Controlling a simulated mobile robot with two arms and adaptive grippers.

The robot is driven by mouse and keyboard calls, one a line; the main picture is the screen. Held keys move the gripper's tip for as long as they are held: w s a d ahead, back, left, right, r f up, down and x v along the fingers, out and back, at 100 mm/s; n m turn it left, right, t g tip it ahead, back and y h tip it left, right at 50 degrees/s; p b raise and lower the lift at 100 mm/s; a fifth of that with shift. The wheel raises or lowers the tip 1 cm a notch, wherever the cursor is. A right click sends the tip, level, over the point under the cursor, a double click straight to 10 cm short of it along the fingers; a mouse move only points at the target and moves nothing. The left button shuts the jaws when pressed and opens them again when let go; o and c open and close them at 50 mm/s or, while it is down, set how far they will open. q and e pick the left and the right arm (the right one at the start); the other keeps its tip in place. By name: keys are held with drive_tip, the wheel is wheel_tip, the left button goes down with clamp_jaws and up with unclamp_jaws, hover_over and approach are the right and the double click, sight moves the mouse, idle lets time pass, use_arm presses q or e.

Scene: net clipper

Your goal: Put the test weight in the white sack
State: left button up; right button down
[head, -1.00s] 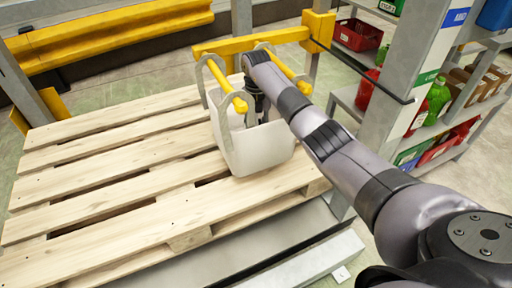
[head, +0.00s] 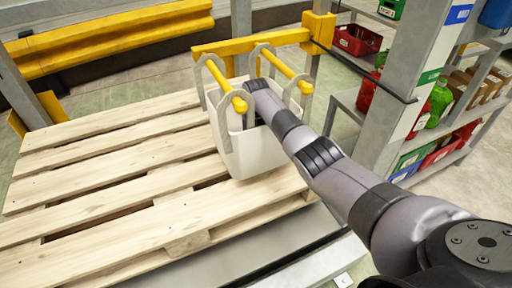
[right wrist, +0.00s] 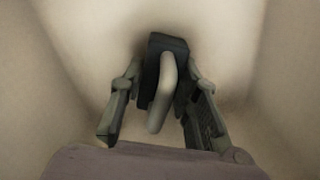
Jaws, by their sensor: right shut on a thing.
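In the right wrist view my right gripper (right wrist: 162,78) is shut on the test weight (right wrist: 153,72), a dark block with a pale grey handle bar (right wrist: 162,95). Pale sack walls surround it. I cannot tell whether the weight touches the sack's bottom. My left gripper is out of view.
The slatted pallet (head: 105,182) has bare boards left of the sack. A yellow rail (head: 255,42) and post stand behind it. To the right, a grey upright (head: 395,95) and shelves hold red bins (head: 358,40), green bottles and boxes.

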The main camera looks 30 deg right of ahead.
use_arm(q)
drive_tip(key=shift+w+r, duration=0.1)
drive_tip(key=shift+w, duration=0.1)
use_arm(e)
drive_tip(key=c, duration=1.2)
unclamp_jaws()
